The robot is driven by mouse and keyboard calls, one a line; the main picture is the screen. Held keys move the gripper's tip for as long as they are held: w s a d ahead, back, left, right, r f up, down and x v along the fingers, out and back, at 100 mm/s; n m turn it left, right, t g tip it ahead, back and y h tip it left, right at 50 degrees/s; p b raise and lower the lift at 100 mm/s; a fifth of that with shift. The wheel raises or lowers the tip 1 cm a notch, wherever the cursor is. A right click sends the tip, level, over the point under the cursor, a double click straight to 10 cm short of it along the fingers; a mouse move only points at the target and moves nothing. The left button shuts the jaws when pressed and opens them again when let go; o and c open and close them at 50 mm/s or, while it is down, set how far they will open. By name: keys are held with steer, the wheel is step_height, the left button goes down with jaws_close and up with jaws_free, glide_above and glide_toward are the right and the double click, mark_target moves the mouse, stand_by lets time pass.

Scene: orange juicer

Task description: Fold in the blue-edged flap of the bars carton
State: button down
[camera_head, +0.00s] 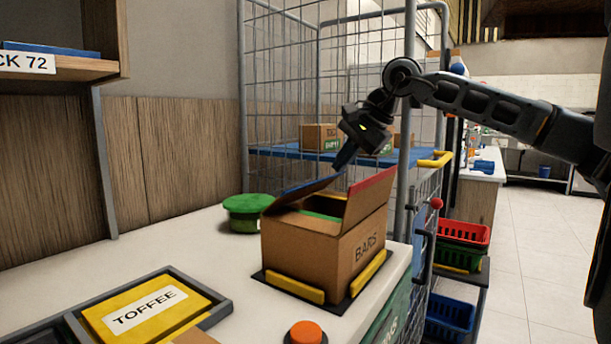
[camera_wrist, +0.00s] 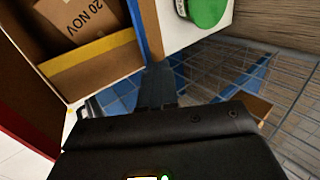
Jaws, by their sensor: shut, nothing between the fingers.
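The brown bars carton (camera_head: 312,252) stands upright on the counter with its top open. Its blue-edged flap (camera_head: 308,188) is raised at a slant, on the left and back of the opening. A red-edged flap (camera_head: 371,194) stands up at the right. My gripper (camera_head: 343,160) is shut and empty, pointing down just above the upper end of the blue-edged flap; I cannot tell whether it touches. In the wrist view, my shut fingers (camera_wrist: 158,84) are beside the end of the blue edge (camera_wrist: 137,28). A yellow strip (camera_wrist: 95,71) crosses the carton there.
Yellow stops (camera_head: 294,290) on a dark mat border the carton. A green round container (camera_head: 244,212) stands behind it at the left. A tray with a yellow TOFFEE box (camera_head: 150,308) and an orange button (camera_head: 305,332) are in front. A wire cage (camera_head: 280,80) rises behind.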

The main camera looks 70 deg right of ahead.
steer(key=s+f+t+b, duration=0.1)
steer(key=b, duration=0.2)
steer(key=shift+a+f+t, duration=0.1)
steer(key=shift+f+t, duration=0.25)
steer(key=shift+t, duration=0.05)
steer(key=shift+s+f+b, duration=0.1)
steer(key=shift+s+b, duration=0.1)
steer(key=shift+b, duration=0.65)
steer(key=shift+s+a+b, duration=0.1)
steer(key=shift+s+b, duration=0.15)
steer(key=shift+b, duration=0.3)
steer(key=shift+w+f, duration=0.1)
